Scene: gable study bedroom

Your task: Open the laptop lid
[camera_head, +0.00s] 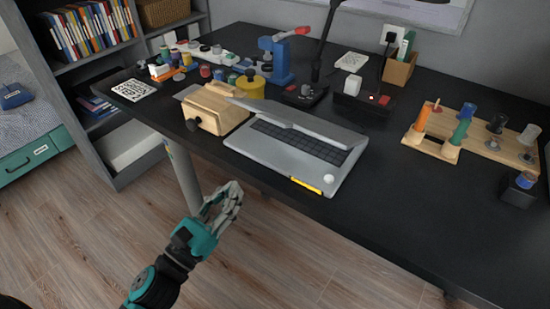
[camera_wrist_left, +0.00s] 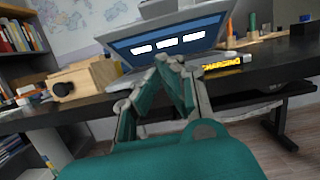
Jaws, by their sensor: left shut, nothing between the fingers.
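The grey laptop (camera_head: 285,160) lies on the black desk, its dark keyboard showing. Its lid (camera_head: 310,124) is raised part way and seen nearly edge-on from my head. In the left wrist view the blue screen (camera_wrist_left: 165,42) with white blocks shows on the lid's inner side. A yellow label (camera_head: 306,186) sits at the laptop's front edge; in the wrist view it reads "CHARGING". My left gripper (camera_head: 236,190) is shut and empty, in front of the desk edge and apart from the laptop. In the wrist view its fingertips (camera_wrist_left: 167,62) overlap the picture of the laptop. My right gripper is not seen.
A wooden box (camera_head: 222,108) with a dark knob stands close to the laptop's left side. A yellow pot (camera_head: 250,87) and a blue press (camera_head: 279,65) are behind. A wooden rack (camera_head: 480,140) stands at right.

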